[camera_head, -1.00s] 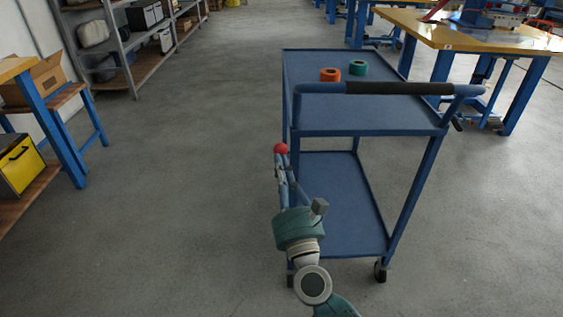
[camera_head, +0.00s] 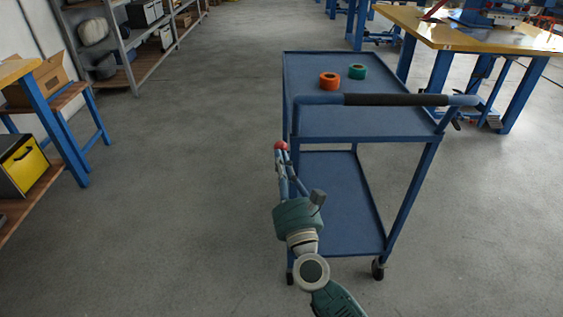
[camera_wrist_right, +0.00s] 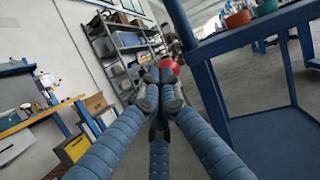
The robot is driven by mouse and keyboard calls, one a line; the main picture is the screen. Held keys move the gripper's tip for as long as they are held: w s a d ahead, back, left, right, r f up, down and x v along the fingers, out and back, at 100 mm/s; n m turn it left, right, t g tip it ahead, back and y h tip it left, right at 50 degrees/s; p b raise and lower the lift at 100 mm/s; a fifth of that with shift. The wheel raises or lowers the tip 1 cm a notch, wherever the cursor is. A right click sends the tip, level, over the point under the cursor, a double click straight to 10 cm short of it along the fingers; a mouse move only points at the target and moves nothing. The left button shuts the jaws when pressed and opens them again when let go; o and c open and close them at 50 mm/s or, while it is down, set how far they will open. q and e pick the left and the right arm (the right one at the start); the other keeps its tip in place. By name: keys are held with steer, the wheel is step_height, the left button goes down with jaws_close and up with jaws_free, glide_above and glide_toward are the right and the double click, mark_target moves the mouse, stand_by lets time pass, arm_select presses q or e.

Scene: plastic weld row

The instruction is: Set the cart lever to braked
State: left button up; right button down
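The blue cart (camera_head: 345,125) stands in front of me, with its dark-gripped handle (camera_head: 395,100) on the near side. The cart lever's red ball knob (camera_head: 281,146) is at the cart's near left corner. It also shows in the right wrist view (camera_wrist_right: 172,67), just beyond the fingertips and partly covered by them. The lever's rod is hidden, so its setting cannot be read. My right gripper (camera_head: 281,154) points at the knob with its fingers drawn together. Its fingertips (camera_wrist_right: 159,82) meet right in front of the knob; whether they touch it I cannot tell. My left gripper is out of view.
A cart leg (camera_wrist_right: 207,95) is close to the right of my fingers. Shelving (camera_head: 125,45) and a workbench (camera_head: 50,125) are at left. The floor left of the cart is clear.

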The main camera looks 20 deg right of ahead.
mark_target(281, 144)
steer(key=shift+w+d+r+p, duration=0.2)
steer(key=shift+w+r, duration=0.25)
steer(key=shift+w, duration=0.15)
steer(key=shift+w+d+r+p, duration=0.1)
steer(key=shift+w+r+p, duration=0.1)
steer(key=shift+w+r, duration=0.3)
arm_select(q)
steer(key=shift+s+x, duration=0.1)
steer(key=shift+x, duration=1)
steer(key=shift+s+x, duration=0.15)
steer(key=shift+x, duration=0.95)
arm_select(e)
steer(key=shift+d+x, duration=0.25)
steer(key=shift+x, duration=0.8)
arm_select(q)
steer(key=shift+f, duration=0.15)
arm_select(e)
steer(key=shift+w, duration=0.1)
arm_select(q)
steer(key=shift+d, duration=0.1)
